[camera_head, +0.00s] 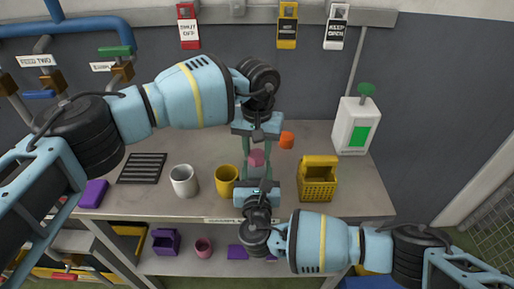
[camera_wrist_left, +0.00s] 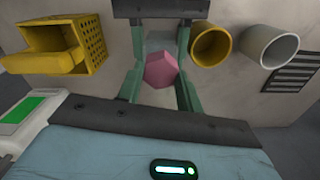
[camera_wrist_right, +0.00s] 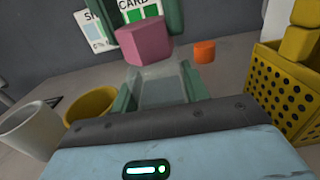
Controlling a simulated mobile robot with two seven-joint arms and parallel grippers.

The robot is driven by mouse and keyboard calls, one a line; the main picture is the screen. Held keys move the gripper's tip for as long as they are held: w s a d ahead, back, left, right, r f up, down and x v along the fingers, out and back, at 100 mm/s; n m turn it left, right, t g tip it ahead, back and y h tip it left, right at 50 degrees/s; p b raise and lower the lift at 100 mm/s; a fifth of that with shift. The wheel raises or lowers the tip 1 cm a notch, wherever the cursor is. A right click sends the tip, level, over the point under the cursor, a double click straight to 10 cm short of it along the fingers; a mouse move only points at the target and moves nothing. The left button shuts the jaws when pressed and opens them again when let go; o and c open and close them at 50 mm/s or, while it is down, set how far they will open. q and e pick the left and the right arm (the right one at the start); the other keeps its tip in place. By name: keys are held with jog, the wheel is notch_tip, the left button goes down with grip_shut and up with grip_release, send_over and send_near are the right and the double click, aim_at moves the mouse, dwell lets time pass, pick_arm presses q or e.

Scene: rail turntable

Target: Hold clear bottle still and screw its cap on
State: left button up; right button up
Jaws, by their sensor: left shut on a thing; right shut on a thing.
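The clear bottle (camera_wrist_right: 160,88) stands upright between the green fingers of my right gripper (camera_head: 257,178), which is shut on it. The bottle also shows faintly in the left wrist view (camera_wrist_left: 160,42). The pink cap (camera_head: 257,157) is at the bottle's top. My left gripper (camera_head: 257,150) reaches down from above and is shut on the cap, which also shows in the left wrist view (camera_wrist_left: 160,70). In the right wrist view the cap (camera_wrist_right: 145,42) is just above the bottle's upper end. I cannot tell whether its thread is engaged.
A yellow mug (camera_head: 226,181) and white mug (camera_head: 184,181) stand left of the bottle. A yellow basket (camera_head: 317,185) is at right, an orange piece (camera_head: 287,140) behind. A white box with a green panel (camera_head: 352,126) stands back right. A black grille (camera_head: 142,168) lies left.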

pick_arm(q)
jog(key=m, duration=0.3)
jog(key=shift+r, duration=0.1)
jog(key=o, duration=1.1)
jog(key=shift+o, duration=0.4)
jog(key=shift+r, duration=1.95)
jog(key=n, duration=0.5)
jog(key=shift+n, duration=0.3)
